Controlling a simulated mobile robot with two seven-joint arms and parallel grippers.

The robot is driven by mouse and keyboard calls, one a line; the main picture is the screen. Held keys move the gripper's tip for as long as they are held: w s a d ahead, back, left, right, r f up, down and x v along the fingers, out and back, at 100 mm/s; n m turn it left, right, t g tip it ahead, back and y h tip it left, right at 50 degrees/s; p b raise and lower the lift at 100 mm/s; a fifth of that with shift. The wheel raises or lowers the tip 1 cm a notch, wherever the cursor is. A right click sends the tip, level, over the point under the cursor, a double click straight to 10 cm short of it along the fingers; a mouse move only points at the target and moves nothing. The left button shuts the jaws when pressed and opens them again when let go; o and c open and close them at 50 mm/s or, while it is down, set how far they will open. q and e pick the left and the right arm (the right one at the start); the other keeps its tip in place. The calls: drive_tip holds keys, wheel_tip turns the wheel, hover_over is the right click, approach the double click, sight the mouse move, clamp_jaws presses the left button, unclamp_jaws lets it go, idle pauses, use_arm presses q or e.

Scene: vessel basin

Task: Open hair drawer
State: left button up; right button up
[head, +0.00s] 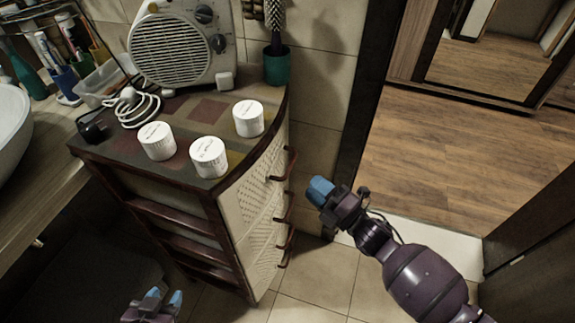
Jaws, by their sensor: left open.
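A dark wooden cabinet (178,188) has light woven drawer fronts on its right side with several dark red handles. The top drawer (253,195) has a curved handle (286,165) and looks closed. I see no label saying which is the hair drawer. My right gripper (320,190), with blue fingertips, is in the air right of the cabinet and apart from the handles in the picture. Its fingertips look close together, but the angle hides any gap. My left gripper (165,297) is low at the bottom edge, left of the drawer fronts, open and empty.
Three white canisters (209,156), a white heater (180,42) with a coiled cord and a teal cup (277,64) stand on the cabinet top. A sink counter (48,185) is at left. Tiled floor (312,280) is clear right of the cabinet, before a doorway.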

sight(290, 166)
drive_tip(key=x, duration=0.8)
drive_tip(key=shift+w+a+b, duration=0.2)
drive_tip(key=shift+a+b, duration=0.1)
drive_tip(key=shift+r, duration=0.1)
clamp_jaws()
